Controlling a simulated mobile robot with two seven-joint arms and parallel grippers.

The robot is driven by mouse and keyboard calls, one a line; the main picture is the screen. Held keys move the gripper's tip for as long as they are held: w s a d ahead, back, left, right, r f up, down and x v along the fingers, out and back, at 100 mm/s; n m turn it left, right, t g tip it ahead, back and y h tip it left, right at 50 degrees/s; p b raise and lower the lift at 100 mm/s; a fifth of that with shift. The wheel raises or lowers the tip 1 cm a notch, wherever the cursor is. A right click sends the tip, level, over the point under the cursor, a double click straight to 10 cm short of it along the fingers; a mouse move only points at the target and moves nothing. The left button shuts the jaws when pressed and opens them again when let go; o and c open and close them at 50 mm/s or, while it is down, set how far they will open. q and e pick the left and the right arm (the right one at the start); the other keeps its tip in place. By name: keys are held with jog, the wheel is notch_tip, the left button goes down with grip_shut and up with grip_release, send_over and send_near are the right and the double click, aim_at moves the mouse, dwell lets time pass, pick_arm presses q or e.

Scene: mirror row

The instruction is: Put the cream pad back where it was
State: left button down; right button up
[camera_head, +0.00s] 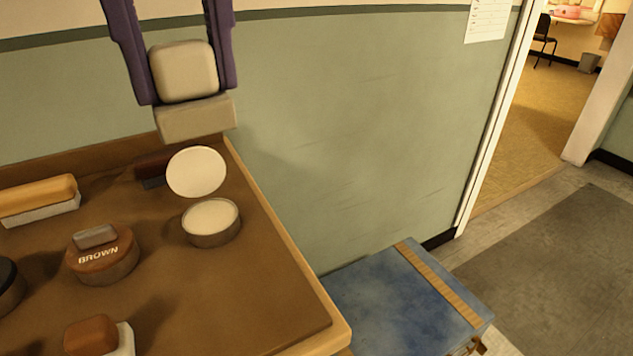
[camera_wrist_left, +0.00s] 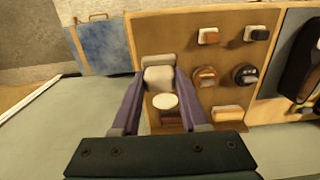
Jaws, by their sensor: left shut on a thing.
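The pad hangs over the back right corner of the brown table, in front of the green wall. In the left wrist view the pad (camera_wrist_left: 158,77) sits between the fingertips (camera_wrist_left: 158,84). Below it an open tin of cream (camera_head: 210,218) stands on the table, its round pale lid (camera_head: 197,172) upright behind it. My right gripper is not in view.
On the table (camera_head: 190,310) are a brown tin (camera_head: 100,255), a brown-topped pad (camera_head: 92,335), a tan brush (camera_head: 40,197) and a dark brush (camera_head: 152,165) partly behind the lid. A blue box (camera_head: 400,305) stands right of the table. The table's right front is clear.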

pick_arm(q)
notch_tip(320, 180, down, 20)
jog(key=shift+r+b, duration=0.25)
jog(key=shift+b, duration=0.25)
jog(key=shift+f, duration=0.15)
jog(key=shift+f, duration=0.2)
jog(key=shift+c, duration=2.1)
grip_release()
jog(key=shift+r, duration=0.55)
notch_tip(320, 180, up, 11)
jog(key=shift+r, duration=0.2)
